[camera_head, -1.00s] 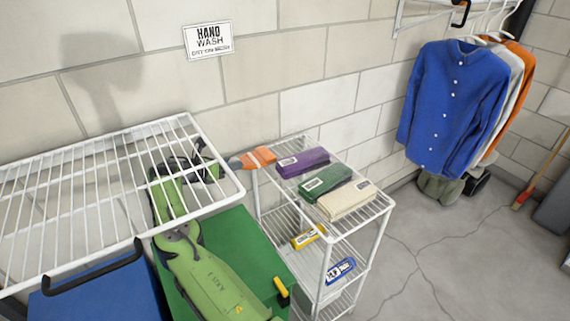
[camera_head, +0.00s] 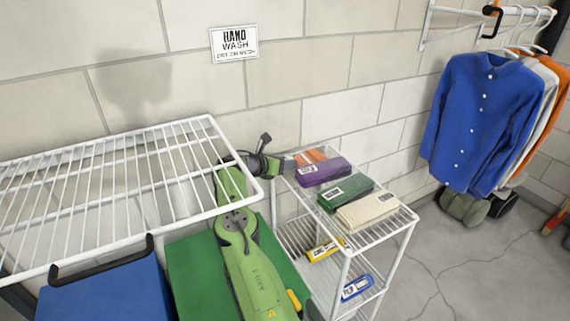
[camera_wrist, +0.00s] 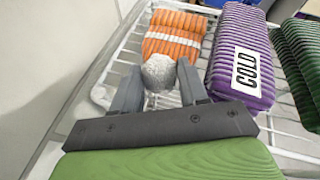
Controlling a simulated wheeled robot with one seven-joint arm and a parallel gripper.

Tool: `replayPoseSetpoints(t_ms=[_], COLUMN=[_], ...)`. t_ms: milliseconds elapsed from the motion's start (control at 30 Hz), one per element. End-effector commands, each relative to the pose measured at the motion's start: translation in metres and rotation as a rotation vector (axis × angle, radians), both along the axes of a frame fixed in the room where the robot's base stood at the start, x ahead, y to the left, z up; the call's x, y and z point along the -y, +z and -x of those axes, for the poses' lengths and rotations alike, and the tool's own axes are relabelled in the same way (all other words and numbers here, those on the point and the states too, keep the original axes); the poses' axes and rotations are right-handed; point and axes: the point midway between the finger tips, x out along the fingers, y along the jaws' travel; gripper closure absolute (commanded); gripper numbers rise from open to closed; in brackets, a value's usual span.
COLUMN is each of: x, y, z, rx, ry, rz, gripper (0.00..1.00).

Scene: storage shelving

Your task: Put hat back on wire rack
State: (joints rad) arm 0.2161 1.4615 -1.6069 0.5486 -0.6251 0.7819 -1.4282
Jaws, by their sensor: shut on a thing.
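The hat is orange knit with a white band and a pale grey pom-pom. It shows in the wrist view (camera_wrist: 178,40) and in the head view (camera_head: 309,156). My gripper (camera_wrist: 159,85) is shut on the pom-pom. In the head view my gripper (camera_head: 281,164) is at the back left corner of the small white wire rack (camera_head: 408,218). The hat is over the rack's top tier, beside a purple folded knit item (camera_head: 325,171). I cannot tell whether the hat touches the wires.
A green item (camera_head: 345,193) and a cream item (camera_head: 368,212) lie on the same tier. A larger white wire shelf (camera_head: 100,190) stands at left, close to my arm. The wall is behind. A blue shirt (camera_head: 482,115) hangs at right.

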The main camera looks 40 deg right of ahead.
Motion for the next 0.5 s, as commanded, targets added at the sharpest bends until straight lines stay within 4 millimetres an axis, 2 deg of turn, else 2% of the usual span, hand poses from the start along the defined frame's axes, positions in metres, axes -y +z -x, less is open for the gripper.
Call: replayPoseSetpoints(t_ms=[33,200,500], x=[-0.0004,-0.0005,-0.0029], y=[-0.0018,-0.0013,0.0025], z=[-0.0002,-0.0003,-0.001], rx=[-0.001,-0.001,-0.001], ry=[0.0,0.0,0.002], rz=[0.0,0.0,0.0], gripper=[0.54,0.31,0.31])
